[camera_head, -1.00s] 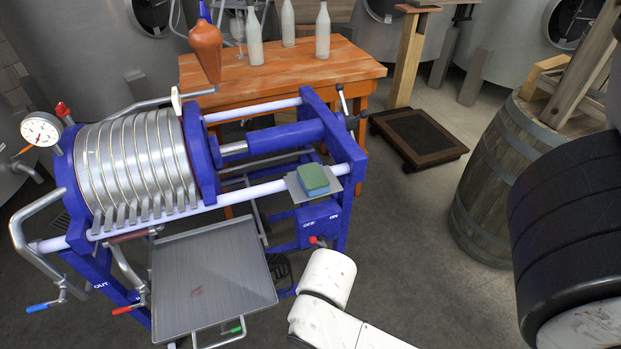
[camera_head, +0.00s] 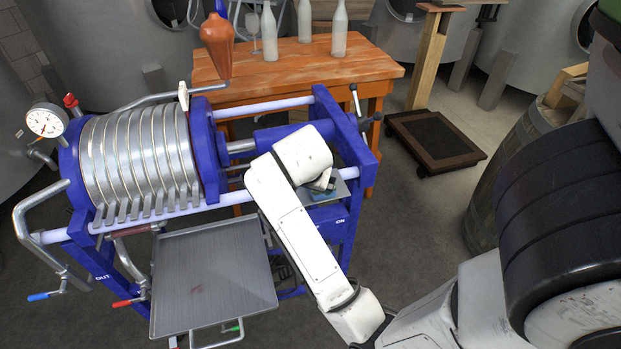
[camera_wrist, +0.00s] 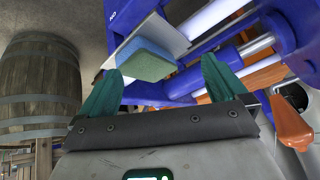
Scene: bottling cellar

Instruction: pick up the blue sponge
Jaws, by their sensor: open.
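The sponge (camera_wrist: 146,58) shows blue on one side with a green layer on the other. It rests on a small metal plate (camera_wrist: 160,32) fixed to the blue filter press. In the wrist view it lies ahead of and between the two teal fingers of my gripper (camera_wrist: 166,88), nearer the left finger. The fingers are wide apart and empty. In the head view my arm covers most of the sponge; only a bit of blue (camera_head: 318,195) shows beside the plate's edge.
The blue press frame (camera_head: 365,160) and its pale rails (camera_head: 262,108) surround the plate. A metal drip tray (camera_head: 212,275) is at lower left. A wooden table (camera_head: 300,65) with bottles stands behind. A barrel (camera_head: 500,170) stands at right. Open floor lies between press and barrel.

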